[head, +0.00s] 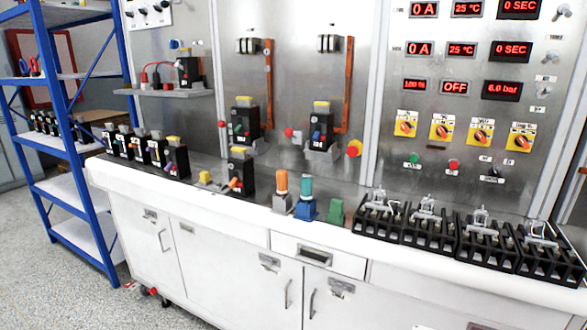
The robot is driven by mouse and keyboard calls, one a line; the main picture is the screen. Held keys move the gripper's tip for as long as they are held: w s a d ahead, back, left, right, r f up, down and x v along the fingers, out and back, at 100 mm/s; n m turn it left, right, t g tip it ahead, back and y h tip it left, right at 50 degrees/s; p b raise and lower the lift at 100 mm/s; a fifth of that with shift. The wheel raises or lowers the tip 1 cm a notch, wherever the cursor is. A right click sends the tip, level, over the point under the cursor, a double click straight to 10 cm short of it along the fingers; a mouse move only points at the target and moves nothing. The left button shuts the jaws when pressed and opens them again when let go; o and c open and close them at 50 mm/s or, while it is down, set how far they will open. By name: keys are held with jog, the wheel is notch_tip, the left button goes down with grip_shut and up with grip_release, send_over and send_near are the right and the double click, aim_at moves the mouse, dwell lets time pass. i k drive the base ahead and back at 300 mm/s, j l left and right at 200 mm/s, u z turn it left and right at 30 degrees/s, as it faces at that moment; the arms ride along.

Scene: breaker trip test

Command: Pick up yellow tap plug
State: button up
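A small yellow piece (205,177) sits on the bench top, left of a black breaker with an orange lever (241,172). It may be the yellow tap plug, but it is too small to tell. An orange-topped plug (281,188) stands in a grey base. A teal-topped plug (306,194) stands in a blue base, with a green block (336,211) to its right. My gripper is not in view.
The white bench (200,208) has drawers and doors below. Several black breakers (140,150) line its left end, and several black open-framed units (430,220) fill its right. Blue shelving (68,150) stands at left. The floor (60,290) in front is clear.

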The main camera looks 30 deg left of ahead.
aim_at(204, 176)
jog(key=u, duration=1.85)
